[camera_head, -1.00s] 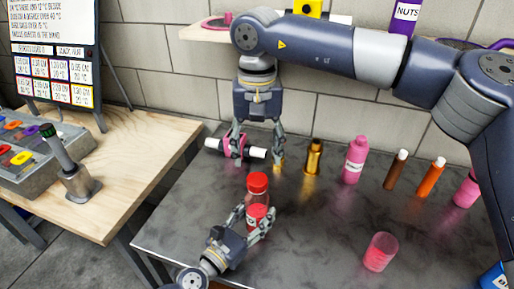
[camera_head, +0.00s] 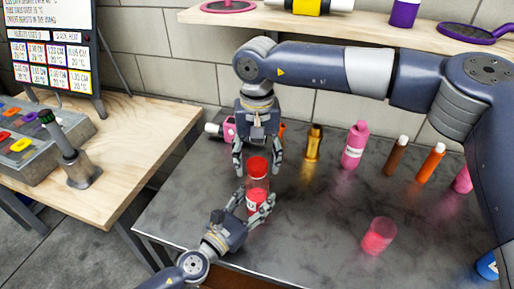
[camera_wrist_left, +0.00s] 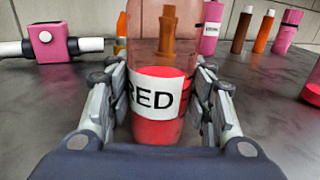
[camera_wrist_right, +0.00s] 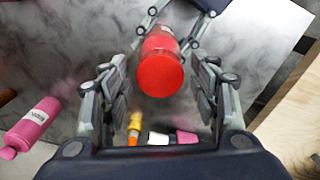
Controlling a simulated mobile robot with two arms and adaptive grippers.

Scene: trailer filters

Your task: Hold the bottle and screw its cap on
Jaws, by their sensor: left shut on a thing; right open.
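A clear bottle (camera_head: 257,190) with red contents and a "RED" label stands upright on the dark table. Its red cap (camera_head: 257,165) sits on top; whether it is fully seated cannot be told. My left gripper (camera_head: 259,208) is shut on the bottle's lower body, and the left wrist view shows its fingers on both sides of the label (camera_wrist_left: 153,96). My right gripper (camera_head: 257,172) is open and points down, its fingers on either side of the cap. In the right wrist view the cap (camera_wrist_right: 160,75) lies between and beyond the open fingers, apart from them.
A pink and white device (camera_head: 229,128) lies behind, left of my right gripper. A gold bottle (camera_head: 314,142), a pink bottle (camera_head: 355,145), a brown bottle (camera_head: 396,155) and an orange bottle (camera_head: 431,163) stand along the back. A pink glass (camera_head: 379,236) stands at front right.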

